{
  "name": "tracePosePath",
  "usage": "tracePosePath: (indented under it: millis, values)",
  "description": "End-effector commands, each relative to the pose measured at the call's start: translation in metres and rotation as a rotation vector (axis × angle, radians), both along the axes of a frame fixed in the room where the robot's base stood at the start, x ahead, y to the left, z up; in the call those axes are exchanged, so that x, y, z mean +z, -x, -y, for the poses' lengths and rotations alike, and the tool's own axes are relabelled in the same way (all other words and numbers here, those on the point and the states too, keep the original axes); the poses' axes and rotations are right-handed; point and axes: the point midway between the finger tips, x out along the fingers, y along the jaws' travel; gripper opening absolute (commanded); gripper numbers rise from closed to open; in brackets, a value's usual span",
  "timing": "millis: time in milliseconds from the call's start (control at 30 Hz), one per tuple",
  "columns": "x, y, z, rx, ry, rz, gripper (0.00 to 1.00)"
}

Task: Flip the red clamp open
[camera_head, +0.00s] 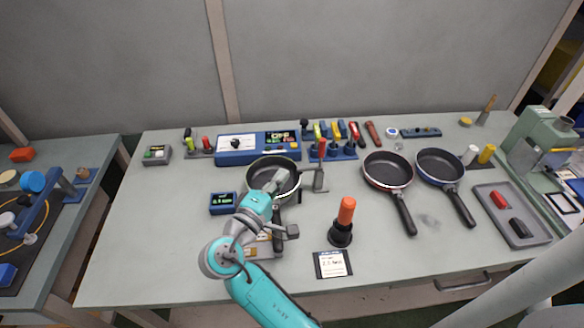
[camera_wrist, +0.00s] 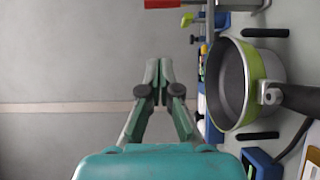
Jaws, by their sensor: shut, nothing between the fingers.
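My gripper (camera_head: 282,180) is shut and empty. It appears over the near pan, left of the orange-red handle and apart from it. In the wrist view, its fingers (camera_wrist: 158,72) meet in front of the grey wall.
A pan (camera_head: 251,177) sits below my gripper; its rim looks green in the wrist view (camera_wrist: 254,85). Two more pans (camera_head: 388,170) (camera_head: 440,166) lie to the right. A blue control box (camera_head: 236,155) stands behind.

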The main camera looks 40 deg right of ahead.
Motion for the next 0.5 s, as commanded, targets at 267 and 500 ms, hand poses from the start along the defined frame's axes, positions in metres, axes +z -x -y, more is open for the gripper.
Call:
tracePosePath:
  millis: [267,500]
  values:
    - [0.000,-0.018,0.046,-0.005,0.000,0.000,0.00]
    - [0.000,-0.033,0.086,-0.004,0.001,0.000,0.00]
